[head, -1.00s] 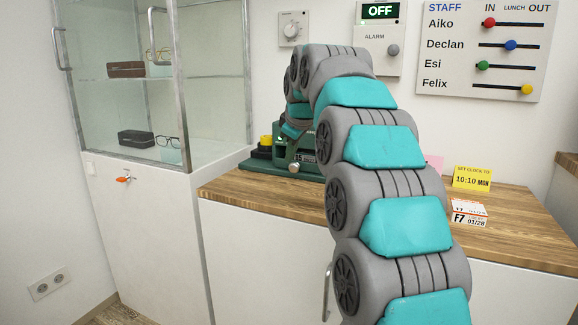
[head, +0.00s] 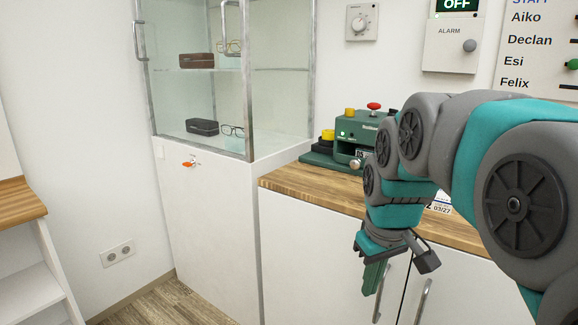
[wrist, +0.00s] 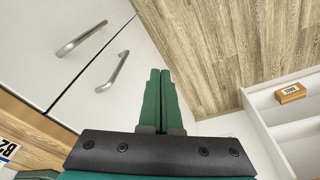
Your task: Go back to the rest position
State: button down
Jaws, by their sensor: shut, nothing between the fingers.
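My gripper (head: 373,283) points down in front of the wooden counter's front edge, at the right of the middle in the head view. Its green fingers are together with nothing between them. My arm is bent and fills the right of the head view, hiding part of the counter.
A glass cabinet (head: 250,120) with glasses and cases stands left of the counter (head: 300,182). A green machine (head: 350,140) with a red knob is on the counter. Door handles (head: 420,300) are close to my gripper. White shelves (wrist: 262,118) stand across the floor (wrist: 210,45).

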jog(key=s+f+m+g, duration=0.1)
jog(key=s+f+m, duration=0.1)
jog(key=s+f, duration=0.4)
jog(key=s+f+m+g, duration=0.2)
jog(key=s+f, duration=0.5)
jog(key=s, duration=1)
jog(key=shift+s+d+g, duration=0.2)
jog(key=shift+d+g, duration=0.05)
jog(key=shift+g, duration=0.05)
jog(key=c, duration=1.6)
grip_release()
jog(key=shift+f, duration=0.1)
